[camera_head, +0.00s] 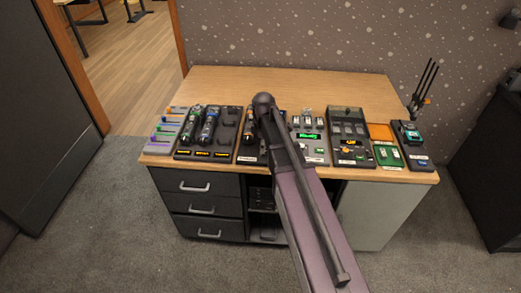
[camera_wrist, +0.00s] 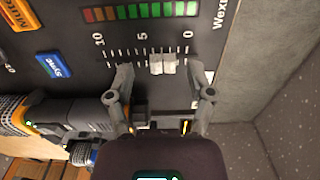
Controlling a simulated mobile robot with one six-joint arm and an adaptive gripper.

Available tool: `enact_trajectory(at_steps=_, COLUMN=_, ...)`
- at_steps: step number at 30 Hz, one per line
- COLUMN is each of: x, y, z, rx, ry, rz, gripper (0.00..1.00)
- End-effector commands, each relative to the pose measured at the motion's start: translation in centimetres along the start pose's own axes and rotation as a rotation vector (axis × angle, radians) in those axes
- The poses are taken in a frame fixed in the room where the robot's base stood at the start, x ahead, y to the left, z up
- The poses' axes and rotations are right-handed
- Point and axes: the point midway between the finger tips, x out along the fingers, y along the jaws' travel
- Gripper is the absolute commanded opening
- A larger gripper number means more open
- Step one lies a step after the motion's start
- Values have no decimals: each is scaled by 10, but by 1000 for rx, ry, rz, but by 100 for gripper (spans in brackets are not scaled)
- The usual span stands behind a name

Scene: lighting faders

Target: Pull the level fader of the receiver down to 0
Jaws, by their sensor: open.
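In the wrist view, the receiver (camera_wrist: 75,25) is a dark panel with a row of red-to-green lights and a scale marked 10, 5 and 0. Its white level fader knob (camera_wrist: 163,64) sits between 5 and 0, at roughly 3. My gripper (camera_wrist: 164,82) is open, with one finger on each side of the knob. Both fingers look apart from the knob; the 0 mark lies toward the right finger. In the head view, my arm covers much of the dark device (camera_head: 247,140) below its end, and my fingers are hidden.
An orange Mute button (camera_wrist: 25,14) and a blue Sync button (camera_wrist: 54,66) are left of the scale. The wooden desk (camera_head: 330,85) carries several devices in a row, including a fader panel (camera_head: 351,125) and an antenna unit (camera_head: 410,135). The desk's back is clear.

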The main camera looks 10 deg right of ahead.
Motion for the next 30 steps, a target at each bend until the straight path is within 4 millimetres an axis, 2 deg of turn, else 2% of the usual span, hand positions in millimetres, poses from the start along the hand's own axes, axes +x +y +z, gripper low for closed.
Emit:
enact_trajectory(at_steps=3, x=5, y=0, z=0, rx=0, ry=0, rz=0, gripper=69)
enact_trajectory(at_steps=15, x=6, y=0, z=1, rx=1, ry=0, rz=0, gripper=69)
enact_trajectory(at_steps=17, x=6, y=0, z=1, rx=1, ry=0, rz=0, gripper=54)
enact_trajectory(at_steps=22, x=6, y=0, z=1, rx=1, ry=0, rz=0, gripper=3)
enact_trajectory(at_steps=23, x=6, y=0, z=1, rx=1, ry=0, rz=0, gripper=0)
enact_trajectory(at_steps=30, x=6, y=-7, z=1, rx=1, ry=0, rz=0, gripper=0)
